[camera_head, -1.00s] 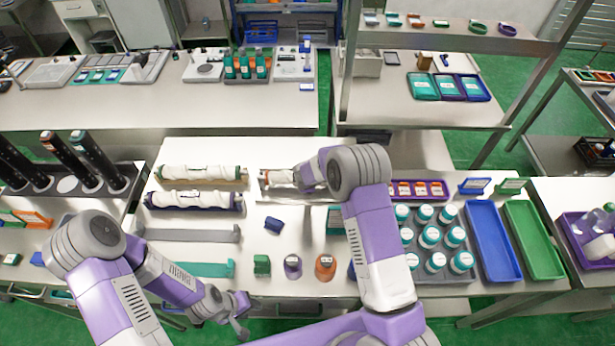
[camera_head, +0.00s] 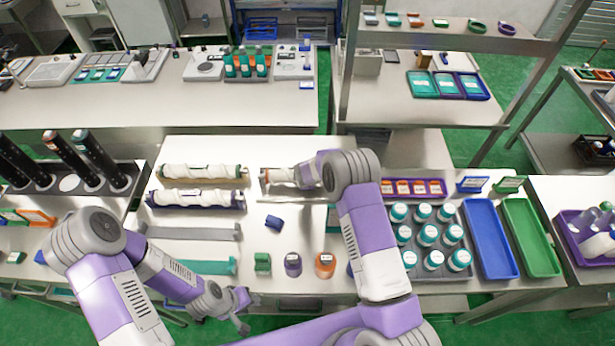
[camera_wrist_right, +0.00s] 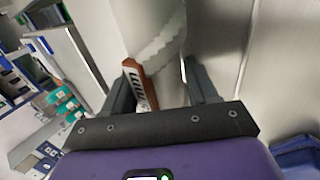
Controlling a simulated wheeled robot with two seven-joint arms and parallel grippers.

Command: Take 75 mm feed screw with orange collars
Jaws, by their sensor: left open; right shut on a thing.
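A white feed screw with an orange collar (camera_head: 268,178) lies lengthwise at the back middle of the near table. My right gripper (camera_head: 292,177) is shut on its right part and hides that end. In the right wrist view the white screw (camera_wrist_right: 158,45) and an orange-brown collar piece with dark markings (camera_wrist_right: 135,82) sit between the fingers of my right gripper (camera_wrist_right: 163,88). I cannot tell whether the screw is clear of its support. My left gripper (camera_head: 249,312) is open and empty at the table's front edge.
Two more white screws, one with green collars (camera_head: 200,172) and one with purple collars (camera_head: 195,200), lie on cradles at left. Small green (camera_head: 262,264), purple (camera_head: 293,264) and orange (camera_head: 325,265) pieces stand in front. A grey tray (camera_head: 462,272) of teal-capped jars stands right.

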